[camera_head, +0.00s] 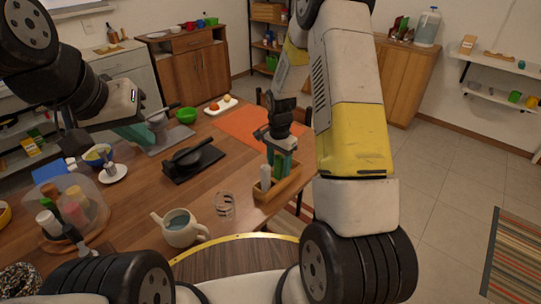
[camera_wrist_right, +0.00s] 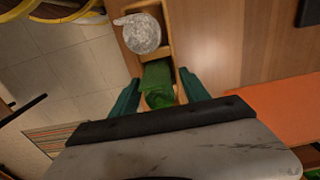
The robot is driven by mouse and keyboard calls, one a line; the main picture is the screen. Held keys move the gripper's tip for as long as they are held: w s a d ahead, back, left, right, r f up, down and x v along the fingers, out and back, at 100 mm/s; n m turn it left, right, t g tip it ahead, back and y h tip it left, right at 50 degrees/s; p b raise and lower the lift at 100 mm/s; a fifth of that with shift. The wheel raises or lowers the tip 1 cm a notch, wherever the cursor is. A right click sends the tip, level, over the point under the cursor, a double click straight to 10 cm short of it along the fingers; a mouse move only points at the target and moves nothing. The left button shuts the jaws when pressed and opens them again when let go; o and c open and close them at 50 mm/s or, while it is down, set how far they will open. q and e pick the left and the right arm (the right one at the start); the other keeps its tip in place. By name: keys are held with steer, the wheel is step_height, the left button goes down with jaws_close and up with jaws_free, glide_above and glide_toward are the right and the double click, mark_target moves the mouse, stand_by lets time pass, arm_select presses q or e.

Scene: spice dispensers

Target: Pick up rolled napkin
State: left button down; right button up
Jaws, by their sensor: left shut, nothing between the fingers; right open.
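A green rolled napkin (camera_wrist_right: 158,78) stands in a narrow wooden caddy (camera_wrist_right: 169,22), behind a clear whitish container (camera_wrist_right: 142,34). In the head view the caddy (camera_head: 283,190) is at the table's right edge, and the pale container (camera_head: 265,178) is at its front end. My right gripper (camera_wrist_right: 158,95) is open, with its teal fingers on either side of the napkin. In the head view the right gripper (camera_head: 281,158) is low over the caddy and partly hides the napkin. My left gripper (camera_head: 138,136) is shut and empty over the table's far left part.
A white teapot (camera_head: 181,228) and a wire holder (camera_head: 225,205) stand in front of the caddy.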

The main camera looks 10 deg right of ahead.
steer(key=shift+f, duration=0.5)
jaws_close()
steer(key=shift+r, duration=0.15)
